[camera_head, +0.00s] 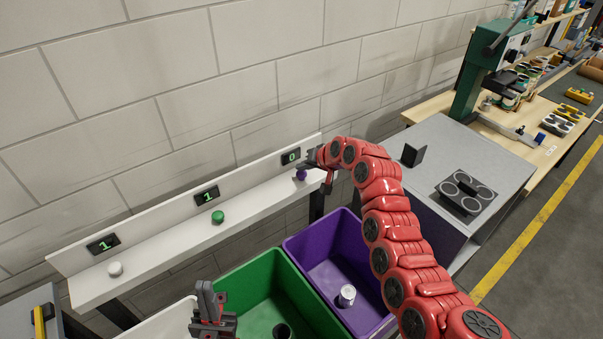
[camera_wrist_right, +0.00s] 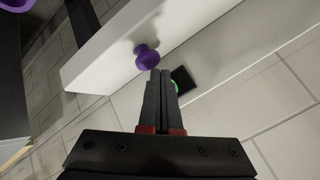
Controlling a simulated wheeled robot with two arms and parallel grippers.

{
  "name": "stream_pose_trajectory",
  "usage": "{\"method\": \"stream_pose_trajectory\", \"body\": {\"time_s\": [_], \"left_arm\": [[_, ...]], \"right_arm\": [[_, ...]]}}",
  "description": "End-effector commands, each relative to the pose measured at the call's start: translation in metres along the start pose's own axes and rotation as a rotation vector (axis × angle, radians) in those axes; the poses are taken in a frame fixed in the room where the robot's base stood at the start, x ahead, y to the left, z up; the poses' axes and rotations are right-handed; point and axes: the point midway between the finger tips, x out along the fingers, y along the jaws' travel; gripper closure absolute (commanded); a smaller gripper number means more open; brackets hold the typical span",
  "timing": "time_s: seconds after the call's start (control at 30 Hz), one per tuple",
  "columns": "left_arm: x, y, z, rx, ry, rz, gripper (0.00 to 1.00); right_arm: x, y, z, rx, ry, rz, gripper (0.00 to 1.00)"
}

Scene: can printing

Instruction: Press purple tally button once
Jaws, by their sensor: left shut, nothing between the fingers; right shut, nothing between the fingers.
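The purple tally button (camera_head: 301,174) sits at the right end of a white shelf (camera_head: 160,252). Above it a small counter display (camera_head: 290,156) reads 0. My right gripper (camera_head: 316,160) is shut and empty, beside the purple button in the head view. In the right wrist view the purple button (camera_wrist_right: 147,57) shows just past the shut fingertips (camera_wrist_right: 160,74); I cannot tell whether they touch. My left gripper (camera_head: 208,295) is shut and empty, low in the head view, in front of the green bin.
A green button (camera_head: 217,217) and a white button (camera_head: 115,268) stand further left on the shelf; their displays each read 1. Below are a green bin (camera_head: 262,262), a purple bin (camera_head: 300,240) holding a can (camera_head: 347,295), and a whitish bin. A grey cabinet (camera_head: 450,150) stands right.

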Motion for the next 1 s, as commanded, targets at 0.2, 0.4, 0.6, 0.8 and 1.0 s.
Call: {"method": "stream_pose_trajectory", "body": {"time_s": [0.2,0.4,0.6,0.8,1.0], "left_arm": [[0.0000,0.0000,0.0000,0.000,0.000,0.000,1.00],[-0.0015,0.0001,0.0003,0.000,0.000,0.000,1.00],[-0.0029,0.0001,0.0005,0.000,0.000,0.000,1.00],[-0.0044,0.0002,0.0008,0.000,0.000,0.000,1.00],[-0.0059,0.0003,0.0010,0.000,0.000,0.000,1.00]], "right_arm": [[0.0001,0.0000,0.0000,0.000,0.000,0.000,1.00],[0.0015,0.0010,0.0011,0.000,0.000,0.000,1.00],[0.0033,0.0022,0.0024,0.000,0.000,0.000,1.00],[0.0051,0.0034,0.0038,0.000,-0.001,0.000,1.00],[0.0069,0.0047,0.0051,0.000,-0.001,0.000,1.00]]}}
